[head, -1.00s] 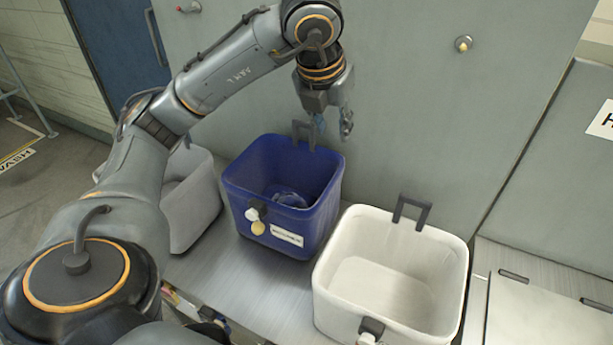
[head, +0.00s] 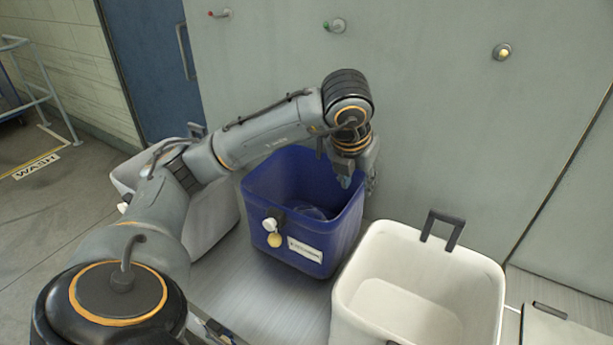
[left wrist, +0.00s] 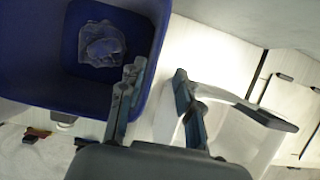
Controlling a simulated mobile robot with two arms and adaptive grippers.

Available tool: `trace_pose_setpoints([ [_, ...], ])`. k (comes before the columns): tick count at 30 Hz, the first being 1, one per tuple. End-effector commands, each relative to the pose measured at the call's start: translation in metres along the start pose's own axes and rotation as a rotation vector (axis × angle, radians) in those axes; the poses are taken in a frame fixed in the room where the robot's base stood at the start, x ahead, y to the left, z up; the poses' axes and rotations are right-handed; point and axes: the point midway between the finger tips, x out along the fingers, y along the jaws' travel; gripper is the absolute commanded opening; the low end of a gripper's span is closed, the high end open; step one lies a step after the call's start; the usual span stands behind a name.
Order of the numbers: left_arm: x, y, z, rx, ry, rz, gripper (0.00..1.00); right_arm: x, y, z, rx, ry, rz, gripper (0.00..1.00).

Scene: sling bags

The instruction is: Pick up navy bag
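The navy bag (head: 305,225) is an open, upright, box-shaped bag on the metal counter, with a white label and a round yellow tag on its front. My left gripper (head: 358,182) is low at its back right rim. In the left wrist view my left gripper (left wrist: 158,105) is open, one finger over the navy bag (left wrist: 148,30) and the other to the right of its wall. The wall's edge shows between them; I cannot tell if they touch it. Something clear and crumpled (left wrist: 101,45) lies inside the bag. My right gripper is not in view.
A white bag (head: 350,300) with a dark upright handle (head: 442,229) stands close on the right. A grey-white bag (head: 215,222) stands on the left behind my arm. A flat wall (head: 430,120) rises behind the bags. Bare counter (head: 275,292) shows in front.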

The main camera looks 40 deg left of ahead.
Motion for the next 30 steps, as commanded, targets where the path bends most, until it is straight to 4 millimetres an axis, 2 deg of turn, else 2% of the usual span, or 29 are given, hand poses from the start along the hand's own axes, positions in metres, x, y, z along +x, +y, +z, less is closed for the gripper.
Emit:
trace_pose_setpoints([
  [7, 0.017, 0.003, -0.001, 0.0, 0.003, 0.003, 0.34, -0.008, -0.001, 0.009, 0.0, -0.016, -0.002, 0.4],
  [12, 0.041, 0.007, -0.004, 0.001, 0.005, 0.003, 0.34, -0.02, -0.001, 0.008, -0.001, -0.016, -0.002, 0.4],
  [16, 0.056, 0.006, -0.004, 0.001, 0.002, 0.001, 0.34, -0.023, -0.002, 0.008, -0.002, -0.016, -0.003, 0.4],
  [30, 0.061, 0.006, -0.004, 0.001, -0.002, 0.0, 0.34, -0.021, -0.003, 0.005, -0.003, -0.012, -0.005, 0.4],
])
